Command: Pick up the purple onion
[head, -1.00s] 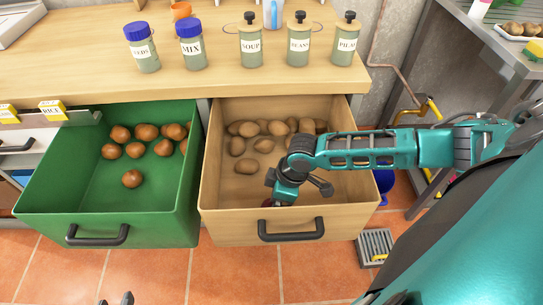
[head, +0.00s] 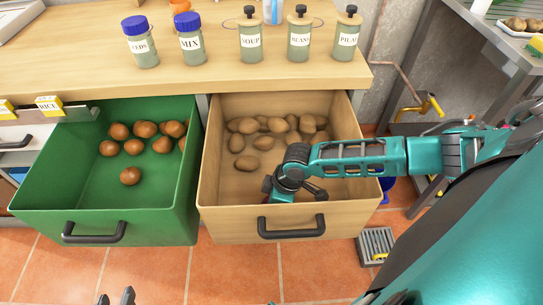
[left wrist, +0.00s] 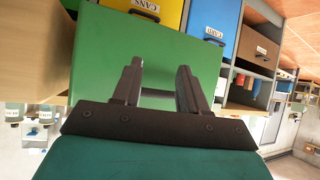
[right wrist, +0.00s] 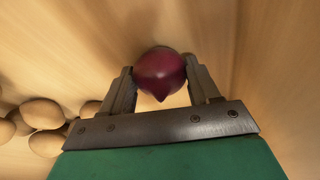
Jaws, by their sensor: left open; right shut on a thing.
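The purple onion (right wrist: 161,72) shows in the right wrist view, between the two fingers of my right gripper (right wrist: 163,85). The fingers touch it on both sides, and its pointed tip faces the camera. In the head view my right arm reaches into the open wooden drawer (head: 225,222), and its wrist hides the onion near the drawer's front. My left gripper (left wrist: 158,85) is open and empty in the left wrist view, in front of the green drawer's outer face. Its fingertips (head: 116,298) show at the bottom edge of the head view.
Several potatoes (head: 262,143) lie at the back of the wooden drawer. The open green drawer (head: 65,205) beside it holds several brown onions (head: 131,176). Labelled jars (head: 250,42) stand on the counter above. A metal table (head: 505,50) is at the right.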

